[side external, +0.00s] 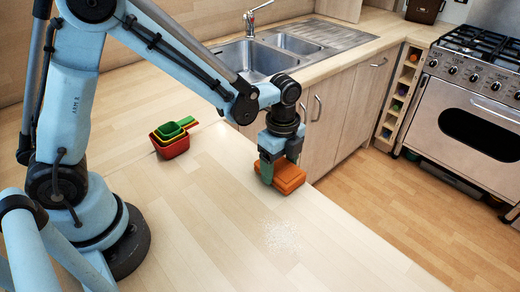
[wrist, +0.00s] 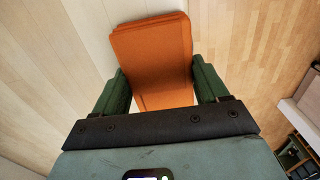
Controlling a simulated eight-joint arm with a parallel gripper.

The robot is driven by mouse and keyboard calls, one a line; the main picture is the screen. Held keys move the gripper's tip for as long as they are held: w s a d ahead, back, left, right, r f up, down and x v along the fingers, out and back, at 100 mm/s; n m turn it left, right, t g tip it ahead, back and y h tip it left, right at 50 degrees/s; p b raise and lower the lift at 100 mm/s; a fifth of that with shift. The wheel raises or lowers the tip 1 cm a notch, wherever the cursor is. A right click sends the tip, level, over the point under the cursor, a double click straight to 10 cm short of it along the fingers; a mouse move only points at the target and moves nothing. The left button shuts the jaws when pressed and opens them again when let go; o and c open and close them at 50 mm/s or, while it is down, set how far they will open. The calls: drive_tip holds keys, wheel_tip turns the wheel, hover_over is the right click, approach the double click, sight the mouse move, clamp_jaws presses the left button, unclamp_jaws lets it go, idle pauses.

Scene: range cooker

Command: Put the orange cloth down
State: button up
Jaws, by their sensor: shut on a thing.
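The orange cloth (side external: 289,178) is a thick folded block near the right edge of the wooden worktop. My gripper (side external: 277,172) points down over it and is shut on it. In the wrist view the cloth (wrist: 155,55) sits between the two green fingers of my gripper (wrist: 158,85), and its far end extends beyond them. The cloth looks at or just above the worktop surface; I cannot tell whether it touches.
Nested coloured measuring cups (side external: 172,139) stand on the worktop to the left. A pale speckled patch (side external: 283,237) lies in front of the cloth. The worktop edge drops to the floor at right. A sink (side external: 258,58) and range cooker (side external: 470,95) are behind.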

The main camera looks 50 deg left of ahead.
sight(279, 167)
drive_tip(key=shift+f, duration=0.15)
drive_tip(key=o, duration=1.2)
wheel_tip(279, 167, up, 12)
drive_tip(key=s+a+r+n+t, duration=0.1)
drive_tip(key=s+a+n+t, duration=0.6)
drive_tip(key=n, duration=1.1)
drive_tip(key=shift+s+a+r, duration=0.15)
drive_tip(key=shift+s+a, duration=0.55)
drive_tip(key=shift+s, duration=0.25)
